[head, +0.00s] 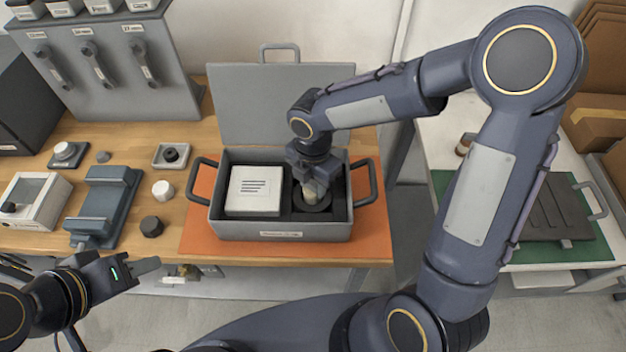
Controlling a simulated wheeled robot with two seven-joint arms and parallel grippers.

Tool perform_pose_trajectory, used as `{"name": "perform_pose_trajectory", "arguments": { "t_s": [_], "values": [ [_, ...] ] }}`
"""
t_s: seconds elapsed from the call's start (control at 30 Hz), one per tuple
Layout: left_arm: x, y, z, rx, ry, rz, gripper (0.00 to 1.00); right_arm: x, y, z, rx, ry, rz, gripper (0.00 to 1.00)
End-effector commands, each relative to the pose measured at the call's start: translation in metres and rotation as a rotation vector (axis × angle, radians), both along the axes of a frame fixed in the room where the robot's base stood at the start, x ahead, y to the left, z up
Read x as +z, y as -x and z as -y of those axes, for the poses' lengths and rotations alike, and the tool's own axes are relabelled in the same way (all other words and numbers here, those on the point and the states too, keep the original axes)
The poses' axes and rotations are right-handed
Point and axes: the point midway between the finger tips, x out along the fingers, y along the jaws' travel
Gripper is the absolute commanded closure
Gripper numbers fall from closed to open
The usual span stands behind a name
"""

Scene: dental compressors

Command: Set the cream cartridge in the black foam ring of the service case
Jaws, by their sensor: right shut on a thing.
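The grey service case (270,232) stands open on an orange mat, its lid upright at the back. The black foam ring (325,203) is in the right half of the case. My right gripper (311,184) points down into the case, shut on the cream cartridge (310,190). The cartridge is upright over or in the ring; the gripper partly hides it, and I cannot tell whether it is seated. My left gripper (140,267) is at the lower left, in front of the bench and away from the case; its finger gap is not clear.
A white box (254,190) fills the left of the case. Side handles stick out left (200,178) and right (366,180). Left on the bench are a blue-grey stand (105,205), a white cap (163,190), a black knob (151,226) and a tool rack (105,70).

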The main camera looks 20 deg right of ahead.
Motion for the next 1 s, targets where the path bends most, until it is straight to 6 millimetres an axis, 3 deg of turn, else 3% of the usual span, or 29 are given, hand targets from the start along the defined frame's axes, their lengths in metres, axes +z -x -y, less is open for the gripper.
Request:
{"name": "perform_pose_trajectory", "arguments": {
  "t_s": [0.07,0.1,0.17,0.47,1.0],
  "values": [
    [-0.002,0.0,0.0,0.0,0.0,0.0,0.64,-0.003,0.0,0.0,0.0,0.0,0.0,0.89],
    [-0.001,0.0,0.0,0.0,0.0,0.0,0.64,-0.002,0.0,0.0,0.0,0.0,0.0,0.62],
    [-0.001,0.0,0.0,0.0,0.0,0.0,0.64,-0.002,0.0,0.0,0.0,0.0,0.0,0.56],
    [0.002,0.0,0.0,0.0,0.0,0.0,0.64,0.002,0.0,0.0,0.0,0.0,0.0,0.56],
    [0.041,0.0,0.0,0.0,0.0,0.0,0.64,0.047,0.0,0.0,-0.001,-0.001,0.001,0.56]
  ]
}}
